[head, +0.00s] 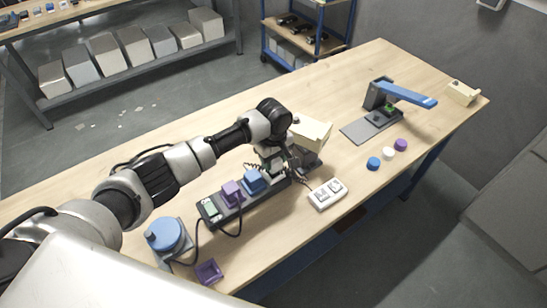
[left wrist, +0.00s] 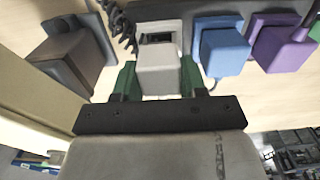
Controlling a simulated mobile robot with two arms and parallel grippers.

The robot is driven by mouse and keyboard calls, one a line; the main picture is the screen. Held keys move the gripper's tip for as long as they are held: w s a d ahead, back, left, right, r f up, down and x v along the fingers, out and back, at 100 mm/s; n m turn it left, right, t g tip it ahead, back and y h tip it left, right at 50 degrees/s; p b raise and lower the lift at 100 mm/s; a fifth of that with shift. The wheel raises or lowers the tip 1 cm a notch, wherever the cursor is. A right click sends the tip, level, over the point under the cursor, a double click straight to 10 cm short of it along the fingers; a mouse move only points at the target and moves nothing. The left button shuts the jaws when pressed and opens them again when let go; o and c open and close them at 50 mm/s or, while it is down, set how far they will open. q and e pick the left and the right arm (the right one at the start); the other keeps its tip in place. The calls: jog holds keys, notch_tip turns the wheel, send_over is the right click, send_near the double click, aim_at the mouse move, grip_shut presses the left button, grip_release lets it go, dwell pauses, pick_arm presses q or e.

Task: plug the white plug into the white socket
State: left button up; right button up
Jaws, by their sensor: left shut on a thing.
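My left gripper (head: 277,166) is over the far end of the dark power strip (head: 216,220) in the head view. In the left wrist view its green fingers (left wrist: 160,82) are shut on the white plug (left wrist: 160,68). The white socket (left wrist: 173,27) shows just beyond the plug, with part of its dark opening uncovered. I cannot tell whether the plug touches the socket. The blue plug (left wrist: 222,52) and the purple plug (left wrist: 280,48) sit side by side in the strip, to the right of it. My right gripper is not in view.
A beige box on a dark base (head: 311,130) stands close beside the gripper. A white switch box (head: 328,194) lies near the front edge. A blue-topped round device (head: 167,235) and a purple tray (head: 208,272) are at the near left. A blue-armed press (head: 405,94) stands farther right.

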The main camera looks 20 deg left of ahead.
pick_arm(q)
jog(key=shift+p, duration=0.95)
dwell(1.1)
jog(key=shift+f, duration=0.95)
dwell(1.0)
jog(key=o, duration=1.1)
jog(key=shift+o, duration=0.2)
notch_tip(320, 180, up, 5)
jog(key=p, duration=0.5)
jog(key=shift+r+p, duration=0.95)
jog(key=shift+r, duration=0.1)
jog(key=shift+f, duration=0.1)
